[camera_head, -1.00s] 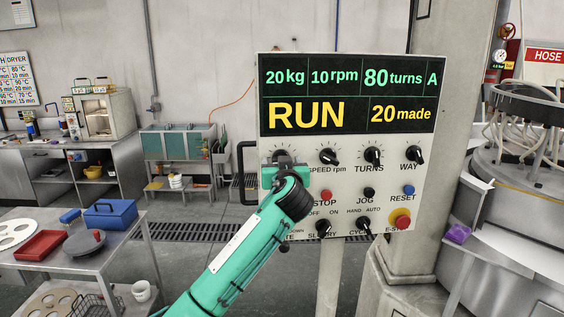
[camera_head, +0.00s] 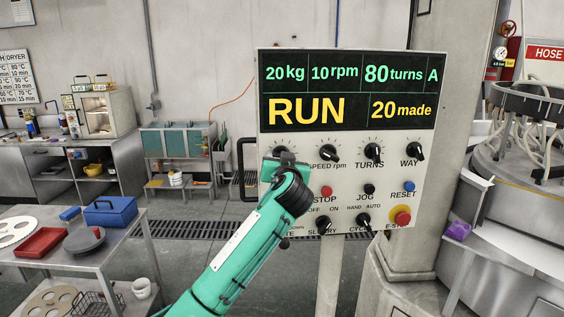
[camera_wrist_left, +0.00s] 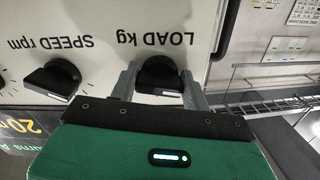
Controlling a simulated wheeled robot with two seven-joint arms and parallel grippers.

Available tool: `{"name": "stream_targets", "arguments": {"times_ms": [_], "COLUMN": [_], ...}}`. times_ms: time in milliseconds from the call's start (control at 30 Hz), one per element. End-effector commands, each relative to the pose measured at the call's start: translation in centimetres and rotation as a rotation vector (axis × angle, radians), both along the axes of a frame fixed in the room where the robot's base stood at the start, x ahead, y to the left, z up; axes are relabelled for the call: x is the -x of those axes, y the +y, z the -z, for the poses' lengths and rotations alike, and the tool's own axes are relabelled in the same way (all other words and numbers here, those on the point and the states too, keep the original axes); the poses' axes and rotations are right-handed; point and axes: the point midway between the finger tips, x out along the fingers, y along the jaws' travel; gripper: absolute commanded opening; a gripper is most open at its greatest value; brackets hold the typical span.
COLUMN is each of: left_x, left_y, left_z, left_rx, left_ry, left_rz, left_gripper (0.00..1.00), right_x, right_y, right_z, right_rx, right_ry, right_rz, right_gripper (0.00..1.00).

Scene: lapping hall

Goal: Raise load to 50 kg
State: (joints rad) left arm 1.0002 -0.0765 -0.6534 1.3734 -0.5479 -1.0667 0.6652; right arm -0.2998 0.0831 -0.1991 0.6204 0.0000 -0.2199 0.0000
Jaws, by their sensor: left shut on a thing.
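The control panel (camera_head: 432,182) stands in front of me, with a display (camera_head: 353,91) reading 20 kg, 10 rpm, 80 turns, A, RUN and 20 made. My left gripper (camera_wrist_left: 159,85) is shut on the black LOAD kg knob (camera_wrist_left: 160,72), one finger on each side of it in the left wrist view. In the head view my left gripper (camera_head: 284,163) and wrist cover most of that knob and its label. The SPEED rpm knob (camera_head: 328,152) is beside it to the right. My right gripper is not in view.
TURNS (camera_head: 373,152) and WAY (camera_head: 415,151) knobs share the row. Below are a red STOP button (camera_head: 326,191), a blue RESET button (camera_head: 409,187) and a red emergency stop (camera_head: 402,217). A table with a blue box (camera_head: 110,212) stands at left.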

Motion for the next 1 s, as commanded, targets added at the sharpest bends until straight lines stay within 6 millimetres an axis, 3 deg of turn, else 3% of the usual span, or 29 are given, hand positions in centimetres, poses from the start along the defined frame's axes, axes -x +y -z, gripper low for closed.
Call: {"name": "stream_targets", "arguments": {"times_ms": [467, 1000], "left_x": [0.0, 0.0], "left_y": [0.2, 0.3], "left_z": [-0.2, -0.5], "left_rx": [-0.442, -0.951], "left_ry": [0.043, 0.094], "left_rz": [0.001, 0.002], "left_gripper": [0.24, 0.24], "right_x": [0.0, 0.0], "right_y": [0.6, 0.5], "right_z": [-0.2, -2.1], "right_rx": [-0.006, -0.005], "right_ry": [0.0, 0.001], "right_rz": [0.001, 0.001], "right_gripper": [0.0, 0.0]}}
